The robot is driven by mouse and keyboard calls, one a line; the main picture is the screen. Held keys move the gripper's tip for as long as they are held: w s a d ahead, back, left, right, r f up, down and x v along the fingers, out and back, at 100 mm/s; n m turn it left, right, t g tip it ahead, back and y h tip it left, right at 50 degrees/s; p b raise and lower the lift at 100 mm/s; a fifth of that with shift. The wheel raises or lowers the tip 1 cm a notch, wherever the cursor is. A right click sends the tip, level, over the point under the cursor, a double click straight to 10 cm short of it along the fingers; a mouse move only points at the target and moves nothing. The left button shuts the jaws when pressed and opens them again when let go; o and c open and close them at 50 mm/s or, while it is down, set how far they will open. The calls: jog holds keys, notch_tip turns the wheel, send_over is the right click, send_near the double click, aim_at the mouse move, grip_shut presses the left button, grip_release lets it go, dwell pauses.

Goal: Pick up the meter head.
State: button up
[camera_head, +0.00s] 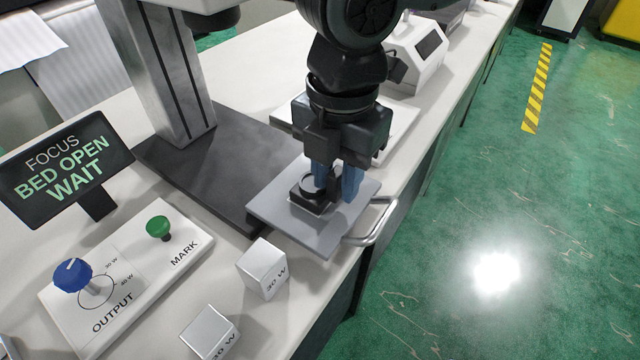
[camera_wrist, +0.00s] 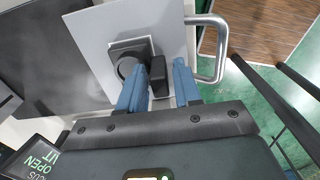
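The meter head (camera_head: 309,190) appears to be the small black piece with a round top on a grey plate (camera_head: 270,208) in the head view. In the wrist view the black piece (camera_wrist: 126,62) has a round face, and a black block (camera_wrist: 158,76) stands at its right; I cannot tell whether they are joined. My gripper (camera_head: 336,190) points down over the plate. Its blue fingers (camera_wrist: 161,72) are apart, with the black block in the gap between them and space at the right finger. The near finger partly hides the piece in the head view.
A metal handle (camera_head: 372,222) sticks out at the plate's right edge. A grey column (camera_head: 165,75) stands behind left. Two 30 W blocks (camera_head: 263,268) and a control panel (camera_head: 125,270) lie in front, beside a sign (camera_head: 65,170) reading BED OPEN WAIT. Green floor lies right.

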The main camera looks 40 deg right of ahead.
grip_shut()
jog(key=shift+r, duration=0.1)
